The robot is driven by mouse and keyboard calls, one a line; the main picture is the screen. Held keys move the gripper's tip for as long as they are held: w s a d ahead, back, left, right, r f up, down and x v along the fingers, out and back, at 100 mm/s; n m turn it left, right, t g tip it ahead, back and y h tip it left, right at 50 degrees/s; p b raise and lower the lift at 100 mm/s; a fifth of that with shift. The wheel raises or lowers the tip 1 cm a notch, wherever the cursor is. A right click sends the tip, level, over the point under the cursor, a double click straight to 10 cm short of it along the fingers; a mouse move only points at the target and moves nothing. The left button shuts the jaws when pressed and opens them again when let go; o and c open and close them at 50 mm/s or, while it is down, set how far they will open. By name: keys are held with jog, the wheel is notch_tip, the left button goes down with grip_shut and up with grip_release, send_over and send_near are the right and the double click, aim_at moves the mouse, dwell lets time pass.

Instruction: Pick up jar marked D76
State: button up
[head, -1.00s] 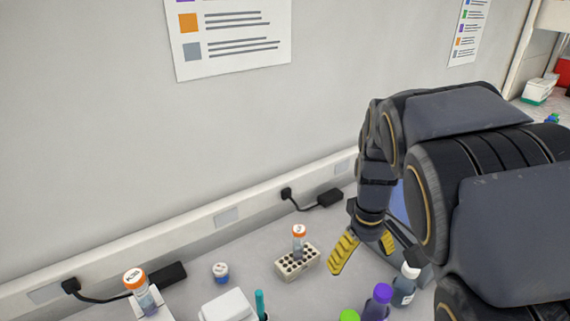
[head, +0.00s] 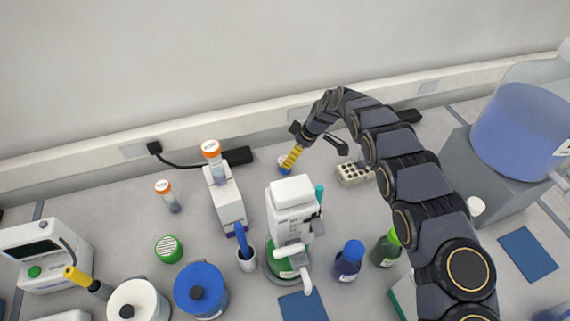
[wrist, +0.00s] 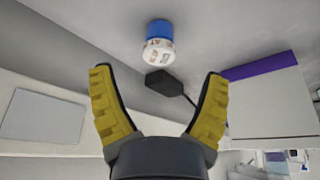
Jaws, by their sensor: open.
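A small white jar with a blue lid (head: 283,165) stands on the bench near the wall in the head view, partly hidden by a yellow finger. In the wrist view the jar (wrist: 158,42) shows beyond the fingertips, between their lines; its printed mark is too small to read surely. My gripper (head: 315,160) is open, with one finger beside or in front of the jar. In the wrist view my gripper (wrist: 160,72) has both yellow-padded fingers spread with nothing between them. I cannot read D76 on any container.
A white device (head: 292,192) stands in front of the jar. A tube rack (head: 354,174) is to the right. A black adapter (wrist: 170,83) and cable lie close by.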

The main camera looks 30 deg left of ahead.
aim_at(281, 159)
jog(key=shift+x, duration=3.6)
jog(key=c, duration=1.2)
